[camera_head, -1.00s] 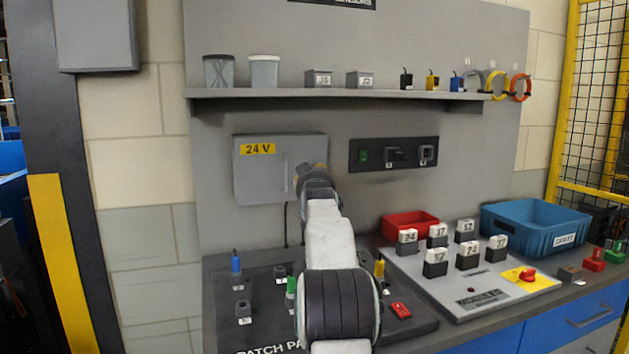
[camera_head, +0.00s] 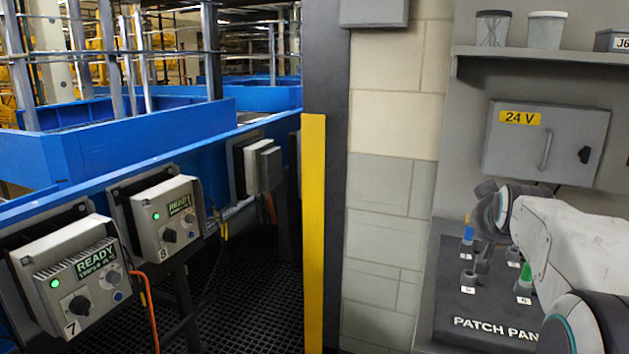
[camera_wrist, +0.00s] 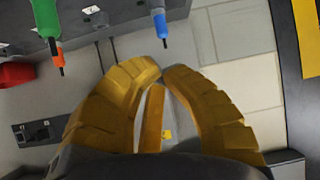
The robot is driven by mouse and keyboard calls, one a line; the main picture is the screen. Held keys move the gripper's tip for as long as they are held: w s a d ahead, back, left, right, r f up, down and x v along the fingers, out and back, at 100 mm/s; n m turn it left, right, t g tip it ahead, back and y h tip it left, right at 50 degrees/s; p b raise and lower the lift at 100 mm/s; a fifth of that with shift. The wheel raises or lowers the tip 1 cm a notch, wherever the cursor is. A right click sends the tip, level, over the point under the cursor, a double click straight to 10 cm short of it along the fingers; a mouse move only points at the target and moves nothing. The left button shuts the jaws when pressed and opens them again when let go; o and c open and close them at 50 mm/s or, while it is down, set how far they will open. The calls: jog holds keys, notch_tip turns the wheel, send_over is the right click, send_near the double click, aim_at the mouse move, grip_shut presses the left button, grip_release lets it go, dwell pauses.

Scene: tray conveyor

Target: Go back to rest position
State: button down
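In the wrist view my gripper (camera_wrist: 161,70) shows two yellow ribbed fingers with their tips nearly meeting and nothing held between them. In the head view, the end of my arm is in front of the wall beside the patch panel (camera_head: 455,285), and my gripper (camera_head: 468,216) is mostly hidden by the wrist. A blue plug (camera_head: 468,236) stands on the panel close below it in the picture. A green plug (camera_head: 526,273) is partly covered by my arm. The wrist view also shows the blue plug (camera_wrist: 159,16) and the green plug (camera_wrist: 47,20).
A grey 24 V box (camera_head: 530,155) hangs behind my arm, below a shelf (camera_head: 520,62) with containers. A dark post with a yellow guard (camera_head: 314,230) stands left of the bench. Further left are blue conveyor frames (camera_head: 130,135) and READY control boxes (camera_head: 165,222). Dark grating lies between.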

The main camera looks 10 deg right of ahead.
jog(key=s+a+f, duration=0.1)
jog(key=s+a, duration=0.1)
jog(key=a, duration=0.1)
jog(key=s+a+f+n+g+y, duration=0.1)
jog(key=s+a+f, duration=0.1)
jog(key=a, duration=0.1)
jog(key=s+a+f+g+y, duration=0.1)
jog(key=s+a+f, duration=0.1)
jog(key=a, duration=0.1)
jog(key=shift+s+a+f+n, duration=0.1)
jog(key=shift+f+n, duration=0.15)
jog(key=shift+n, duration=0.05)
jog(key=s+a+f+n+g+y, duration=0.1)
jog(key=s+a+f+g, duration=0.1)
jog(key=s+a+f, duration=0.45)
jog(key=s+a+f+n+g+y, duration=0.1)
jog(key=s+a+f+g, duration=0.15)
jog(key=s, duration=0.75)
jog(key=s+a+f+n+g+y, duration=0.1)
jog(key=s+a+f+n+g, duration=0.1)
jog(key=s+a+f, duration=0.45)
notch_tip(320, 180, up, 17)
jog(key=s+d+t+p, duration=0.1)
jog(key=d+p, duration=0.1)
jog(key=p, duration=1.2)
jog(key=shift+s+r+m, duration=0.2)
jog(key=shift+s+m, duration=0.05)
jog(key=shift+m, duration=0.05)
